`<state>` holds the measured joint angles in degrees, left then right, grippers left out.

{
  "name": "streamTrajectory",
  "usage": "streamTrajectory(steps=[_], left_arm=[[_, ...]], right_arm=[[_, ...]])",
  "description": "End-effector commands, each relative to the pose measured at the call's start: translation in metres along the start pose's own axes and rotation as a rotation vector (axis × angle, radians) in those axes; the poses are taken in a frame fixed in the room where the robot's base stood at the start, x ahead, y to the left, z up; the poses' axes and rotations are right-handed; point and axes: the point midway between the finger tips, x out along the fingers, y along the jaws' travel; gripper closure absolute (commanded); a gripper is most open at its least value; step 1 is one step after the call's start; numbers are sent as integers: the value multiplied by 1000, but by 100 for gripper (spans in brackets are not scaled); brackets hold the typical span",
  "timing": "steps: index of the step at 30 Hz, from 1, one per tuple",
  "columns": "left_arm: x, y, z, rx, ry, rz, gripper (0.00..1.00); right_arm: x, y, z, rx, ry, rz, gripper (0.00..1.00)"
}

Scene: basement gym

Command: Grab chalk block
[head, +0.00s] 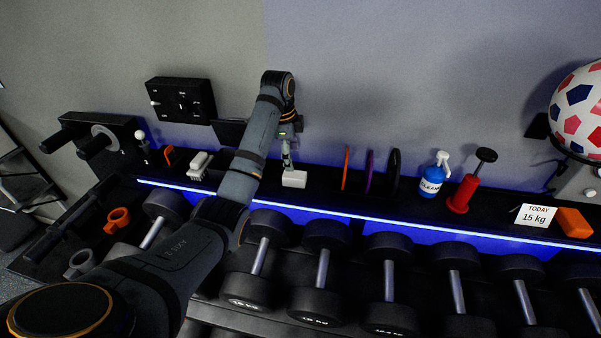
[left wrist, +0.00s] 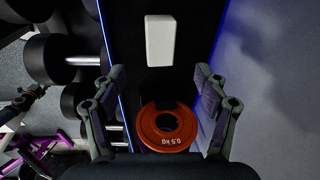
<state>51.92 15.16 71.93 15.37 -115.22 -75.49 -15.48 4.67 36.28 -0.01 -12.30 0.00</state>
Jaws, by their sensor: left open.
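The white chalk block (head: 294,179) lies on the dark shelf just below my left gripper (head: 288,161) in the head view. In the left wrist view the chalk block (left wrist: 160,41) is whole and unobstructed, at the top middle, beyond the fingertips. My left gripper (left wrist: 160,75) is open there, its fingers spread to both sides, with nothing gripped. The head view does not clearly show whether the fingertips touch the block. My right gripper is in neither view.
An orange 0.5 KG disc (left wrist: 168,127) shows between the fingers in the wrist view; upright discs (head: 370,170) stand right of the block. Dumbbells (head: 322,270) line the rack below. The wall is close behind.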

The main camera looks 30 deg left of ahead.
Motion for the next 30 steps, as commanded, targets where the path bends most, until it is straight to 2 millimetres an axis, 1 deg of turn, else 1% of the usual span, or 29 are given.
streamTrajectory(steps=[1,3,6,9,11,13,15,18,20,22,23,25,27,30], left_arm=[[3,0,0,-1,0,0,27],[10,0,0,-1,0,-1,27],[25,1,1,-1,0,-1,27],[40,1,1,-2,-1,1,27],[49,0,1,-1,-1,0,27],[54,0,0,-1,-1,0,27],[54,-1,0,-1,0,-1,27],[57,-3,0,-2,-1,2,27],[66,-4,1,-2,-1,5,27],[78,-8,1,-3,-1,4,27],[84,-8,1,-2,-1,3,27],[96,-8,1,-2,-1,2,27],[102,-8,2,-2,-1,0,27],[105,-8,2,-1,-1,-2,27]], right_arm=[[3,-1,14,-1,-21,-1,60],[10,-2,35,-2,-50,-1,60],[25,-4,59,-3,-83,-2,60],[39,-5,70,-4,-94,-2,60],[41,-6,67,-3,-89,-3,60],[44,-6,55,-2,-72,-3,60],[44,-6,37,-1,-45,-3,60],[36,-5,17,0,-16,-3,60],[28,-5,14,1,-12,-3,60],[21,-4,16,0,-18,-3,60],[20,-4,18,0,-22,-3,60],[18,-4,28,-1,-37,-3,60],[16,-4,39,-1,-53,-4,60],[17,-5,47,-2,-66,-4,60]])
